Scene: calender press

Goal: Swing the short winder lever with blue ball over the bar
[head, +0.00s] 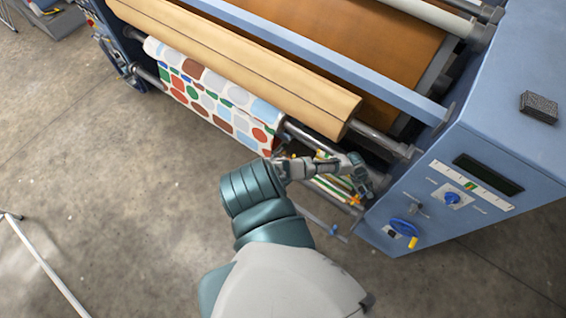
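My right gripper (362,181) reaches to the right from the teal wrist, at the lower right end of the press rollers, next to the blue side cabinet. Its fingers are small and dark against the machine, so I cannot tell whether they are open or hold anything. Just below it, a thin grey lever (322,223) slants down to the right, with a small blue end (333,229) that may be the blue ball. Its pivot is hidden behind my arm. Orange and yellow parts (355,201) sit close under the gripper. My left gripper is not in view.
The blue cabinet (420,190) carries a blue handwheel (403,226) with a yellow handle and a blue knob (452,198). Dotted fabric (215,100) hangs below the tan roller (240,60). A black block (539,106) lies on the cabinet. Concrete floor (110,200) is open at left.

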